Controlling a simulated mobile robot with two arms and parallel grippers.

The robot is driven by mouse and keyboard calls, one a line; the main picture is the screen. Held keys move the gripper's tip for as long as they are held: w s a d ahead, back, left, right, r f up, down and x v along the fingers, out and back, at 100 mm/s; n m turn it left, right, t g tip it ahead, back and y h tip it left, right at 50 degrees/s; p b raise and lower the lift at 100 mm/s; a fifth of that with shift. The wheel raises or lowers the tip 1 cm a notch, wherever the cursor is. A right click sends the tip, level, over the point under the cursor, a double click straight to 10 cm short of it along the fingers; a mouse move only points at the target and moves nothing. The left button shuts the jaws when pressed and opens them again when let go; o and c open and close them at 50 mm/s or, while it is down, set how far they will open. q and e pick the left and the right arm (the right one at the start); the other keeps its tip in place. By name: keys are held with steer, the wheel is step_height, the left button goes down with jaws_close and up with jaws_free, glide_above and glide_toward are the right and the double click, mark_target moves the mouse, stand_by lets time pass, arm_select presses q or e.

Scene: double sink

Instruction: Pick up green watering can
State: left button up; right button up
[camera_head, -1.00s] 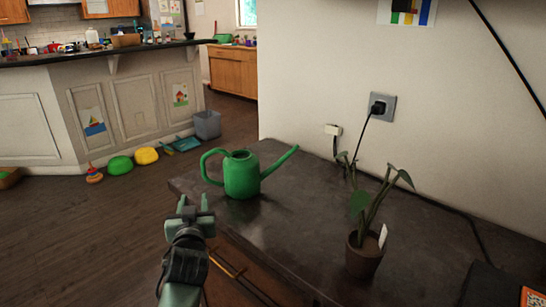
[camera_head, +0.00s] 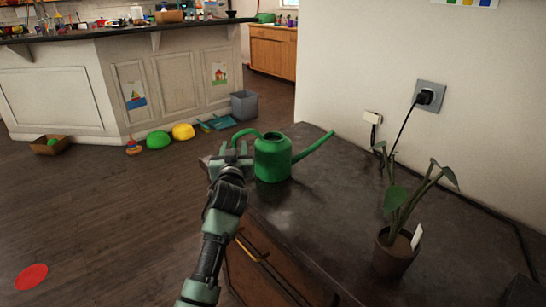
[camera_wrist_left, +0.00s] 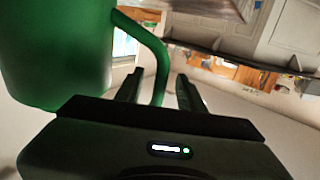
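My left gripper (camera_head: 232,152) is at the can's handle side. In the left wrist view the can's body (camera_wrist_left: 60,50) fills the upper left. The handle shows there too (camera_wrist_left: 162,65), running down between the two fingers of my left gripper (camera_wrist_left: 160,92). The fingers are apart, with a gap on each side of the handle. My right gripper is not in view.
A potted plant (camera_head: 395,252) stands on the tabletop to the right. A wall outlet (camera_head: 430,95) with a plugged-in cord is behind. Toys, a grey bin (camera_head: 244,104) and a red disc (camera_head: 31,277) lie on the floor. The tabletop between can and plant is clear.

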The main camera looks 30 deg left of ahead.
arm_select(q)
jaws_close()
stand_by(1.3)
steer(key=shift+r, duration=0.1)
